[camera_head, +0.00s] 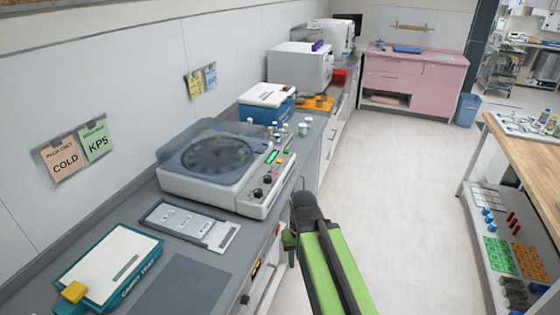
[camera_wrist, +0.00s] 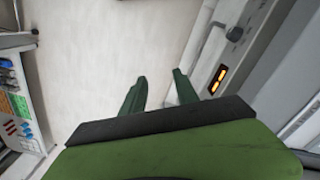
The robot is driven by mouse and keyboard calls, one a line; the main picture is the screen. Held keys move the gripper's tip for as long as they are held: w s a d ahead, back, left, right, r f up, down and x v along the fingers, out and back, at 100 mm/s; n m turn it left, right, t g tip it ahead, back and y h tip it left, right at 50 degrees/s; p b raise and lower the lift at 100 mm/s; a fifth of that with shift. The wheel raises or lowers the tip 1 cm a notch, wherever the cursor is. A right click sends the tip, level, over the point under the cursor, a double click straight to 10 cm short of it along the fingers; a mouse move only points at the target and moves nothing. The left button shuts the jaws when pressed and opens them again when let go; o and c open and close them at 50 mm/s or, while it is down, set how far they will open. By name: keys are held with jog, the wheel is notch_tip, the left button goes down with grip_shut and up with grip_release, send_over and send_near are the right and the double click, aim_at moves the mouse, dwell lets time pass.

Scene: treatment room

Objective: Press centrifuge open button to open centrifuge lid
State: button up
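The centrifuge (camera_head: 185,190) stands on the grey counter at the left in the head view, a white box with a see-through lid (camera_head: 215,142) that is down over a dark round rotor. Its front control panel (camera_head: 270,180) has a small green display, dark knobs and small coloured buttons; which one is the open button is too small to tell. My gripper (camera_head: 290,242) is off the counter's front edge, to the right of and lower than the panel, touching nothing. In the wrist view my gripper's two green fingers (camera_wrist: 158,92) stand apart with nothing between them, above the floor.
A grey tray (camera_head: 190,226) lies before the centrifuge, and a teal-and-white device (camera_head: 108,268) sits nearer. Small vials (camera_head: 304,128) and a blue-and-white box (camera_head: 267,103) stand beyond. The floor (camera_head: 400,190) is clear. A wooden table (camera_head: 530,160) stands at right.

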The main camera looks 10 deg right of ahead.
jog(key=shift+s+r, duration=0.1)
dwell(0.3)
grip_shut()
jog(key=shift+d, duration=0.1)
dwell(1.5)
